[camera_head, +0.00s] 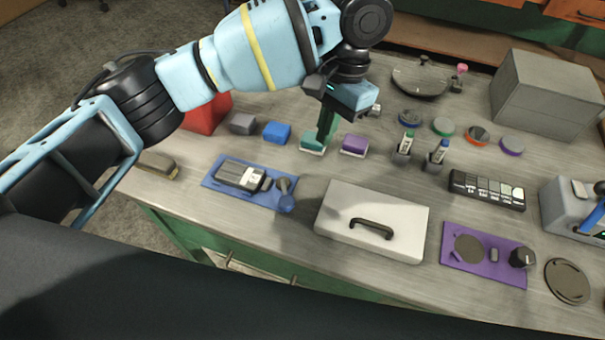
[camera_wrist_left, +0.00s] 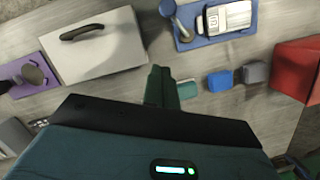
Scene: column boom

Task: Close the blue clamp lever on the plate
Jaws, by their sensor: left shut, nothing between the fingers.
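The blue plate (camera_head: 213,181) lies on the bench left of centre and carries a grey clamp block (camera_head: 240,177) with a pale label. My right gripper is not in view.
A white box lid with a dark handle (camera_head: 340,210) lies right of the plate. Teal (camera_head: 312,141), purple (camera_head: 355,145) and blue (camera_head: 277,131) blocks stand near the gripper. A red box (camera_head: 205,115) is behind left. A purple plate (camera_head: 455,262) lies at right.

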